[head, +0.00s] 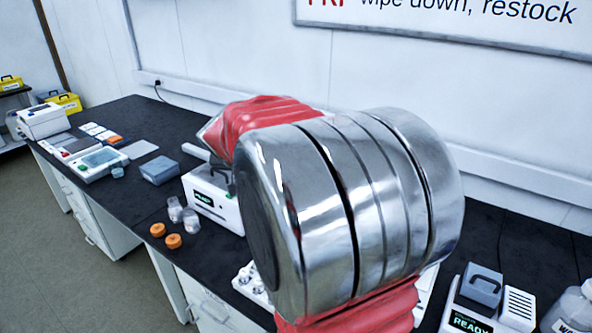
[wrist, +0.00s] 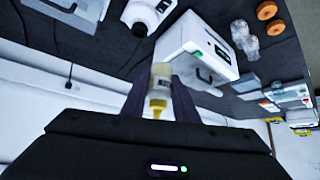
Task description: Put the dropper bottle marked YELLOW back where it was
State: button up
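The dropper bottle (wrist: 162,76) is in the wrist view, pale with a dark-marked label and a yellow tip. It sits between the two fingers of my gripper (wrist: 160,98), which press close on both sides of it. The tip points toward the palm. The label cannot be read. In the head view my silver and red arm hides the gripper and the bottle. The place where the bottle belongs cannot be made out.
A white instrument (head: 212,203) with a green display stands beyond the gripper; clear jars (head: 190,221) and orange caps (head: 174,241) lie near it. A partly hidden white vial rack (head: 246,282) is beside my arm. Another instrument (head: 472,320) and a wash bottle (head: 574,312) stand at right.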

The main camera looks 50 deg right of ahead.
jog(key=w+a+f+n+t+y, duration=0.1)
jog(key=w+a, duration=0.4)
jog(key=a, duration=1)
jog(key=w+a+f+n+t+y, duration=0.1)
jog(key=w+a+n, duration=0.5)
jog(key=a, duration=0.9)
jog(key=shift+w+t+y, duration=0.2)
jog(key=shift+t+y, duration=0.2)
jog(key=shift+y, duration=0.5)
